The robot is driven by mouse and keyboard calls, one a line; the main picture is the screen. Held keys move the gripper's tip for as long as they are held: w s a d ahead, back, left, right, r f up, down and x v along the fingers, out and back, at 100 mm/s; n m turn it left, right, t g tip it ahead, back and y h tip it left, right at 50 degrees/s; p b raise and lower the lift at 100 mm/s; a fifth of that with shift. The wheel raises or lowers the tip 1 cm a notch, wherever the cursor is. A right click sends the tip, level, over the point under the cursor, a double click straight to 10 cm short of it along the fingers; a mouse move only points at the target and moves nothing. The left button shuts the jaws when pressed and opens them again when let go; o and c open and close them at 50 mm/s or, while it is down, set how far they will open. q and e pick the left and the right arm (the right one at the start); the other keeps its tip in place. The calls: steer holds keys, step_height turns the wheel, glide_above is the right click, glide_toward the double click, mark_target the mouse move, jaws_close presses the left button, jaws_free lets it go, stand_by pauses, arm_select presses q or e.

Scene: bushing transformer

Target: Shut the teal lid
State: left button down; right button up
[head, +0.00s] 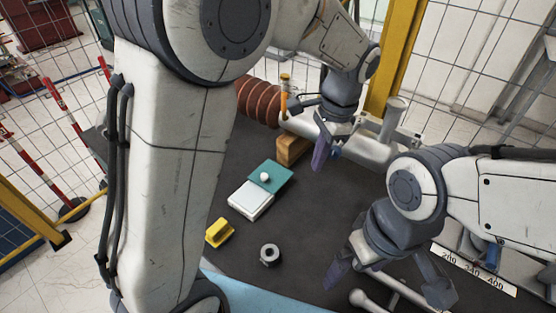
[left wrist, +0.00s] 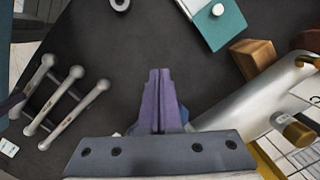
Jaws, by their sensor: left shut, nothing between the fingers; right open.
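The teal lid (head: 283,179) is a flat plate with a round white knob (head: 265,176). It sits at the far end of a small white box (head: 247,205) and reaches past that end, while the box's near part shows white. I cannot tell how lid and box are joined. My left gripper (head: 318,164) is shut and empty, above and to the right of the lid, apart from it. In the left wrist view the lid (left wrist: 230,30) is at the top, beyond the shut fingertips (left wrist: 159,73). My right gripper (head: 385,285) is open and empty at lower right.
A wooden block (head: 292,147) stands behind the lid, near a brown ribbed bushing (head: 260,102). A yellow piece (head: 219,232) and a grey ring (head: 270,255) lie nearer. Metal bars with round ends (left wrist: 70,105) lie on the dark table.

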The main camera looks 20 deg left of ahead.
arm_select(q)
steer(key=w+a+f+m+y, duration=0.2)
steer(key=w+a+f, duration=0.3)
steer(key=w, duration=0.5)
glide_toward(270, 181)
steer(key=shift+g, duration=0.4)
steer(key=w+d+f, duration=0.2)
steer(key=f, duration=0.1)
steer(key=shift+p, duration=0.4)
steer(key=a, duration=0.1)
steer(key=s+a+f+p, duration=0.1)
steer(key=a, duration=0.1)
steer(key=shift+s, duration=0.2)
steer(key=shift+s+a+f, duration=0.15)
steer(key=shift+a+f, duration=0.05)
steer(key=shift+a, duration=0.15)
